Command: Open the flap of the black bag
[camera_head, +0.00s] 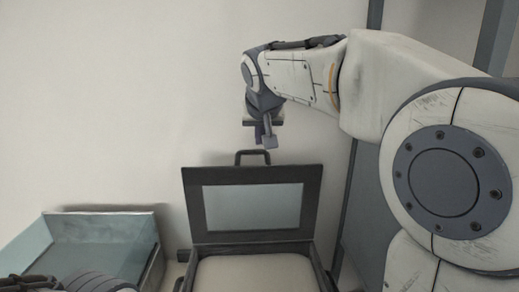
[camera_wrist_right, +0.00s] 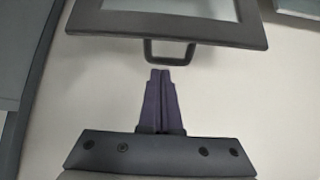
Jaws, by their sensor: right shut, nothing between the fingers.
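The black bag (camera_head: 192,215) stands at the lower middle of the head view. Its framed flap (camera_head: 313,200) is raised upright, with a pale grey panel inside the dark frame. A dark loop handle (camera_head: 239,154) sits on the flap's top edge, and it also shows in the right wrist view (camera_wrist_right: 170,62). The pale inside of the bag shows below the flap. My right gripper (camera_head: 268,144) is shut and empty, just above and to the right of the handle. In the wrist view its fingertips (camera_wrist_right: 160,73) are close to the handle, seemingly apart from it. My left gripper is not seen.
A pale blue-grey open bin (camera_head: 135,226) stands at the lower left. Dark grey uprights (camera_head: 362,185) stand to the right of the bag, behind my right arm. A plain pale wall (camera_head: 100,100) lies behind, with free room left of the gripper.

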